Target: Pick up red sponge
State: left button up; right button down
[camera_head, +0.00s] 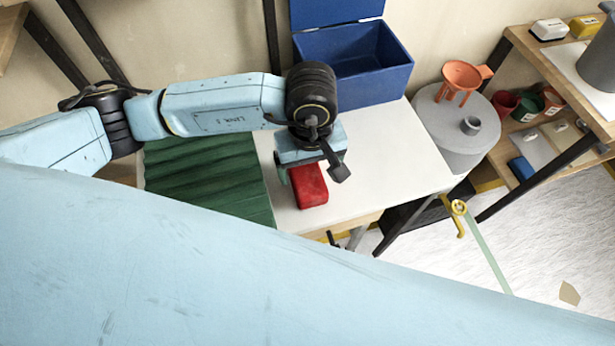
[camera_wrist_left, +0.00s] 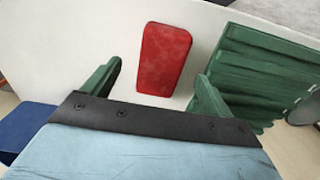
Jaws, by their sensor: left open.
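The red sponge (camera_head: 310,187) lies on the white table top in the head view, just right of the green ribbed mat. In the left wrist view the sponge (camera_wrist_left: 165,60) lies flat ahead of the fingers, lined up with the gap between them. My left gripper (camera_head: 305,175) is above the table close to the sponge, and its wrist hides part of the fingers in the head view. In the left wrist view its two green fingers (camera_wrist_left: 152,88) stand wide apart with nothing between them. My right gripper does not show.
An open blue box (camera_head: 375,85) stands at the table's back edge. The green ribbed mat (camera_head: 205,175) covers the table's left part. White table top (camera_head: 405,160) is bare right of the sponge. A grey round container (camera_head: 455,125) and a shelf (camera_head: 540,75) stand at the right.

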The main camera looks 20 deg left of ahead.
aim_at(309, 180)
pick_arm(q)
jog(key=shift+f, duration=0.4)
jog(key=shift+s+f, duration=0.1)
jog(key=shift+f, duration=0.65)
notch_tip(309, 180, down, 3)
jog(key=shift+a+f, duration=0.1)
jog(key=shift+f, duration=0.3)
jog(key=shift+c, duration=0.4)
jog(key=c, duration=1)
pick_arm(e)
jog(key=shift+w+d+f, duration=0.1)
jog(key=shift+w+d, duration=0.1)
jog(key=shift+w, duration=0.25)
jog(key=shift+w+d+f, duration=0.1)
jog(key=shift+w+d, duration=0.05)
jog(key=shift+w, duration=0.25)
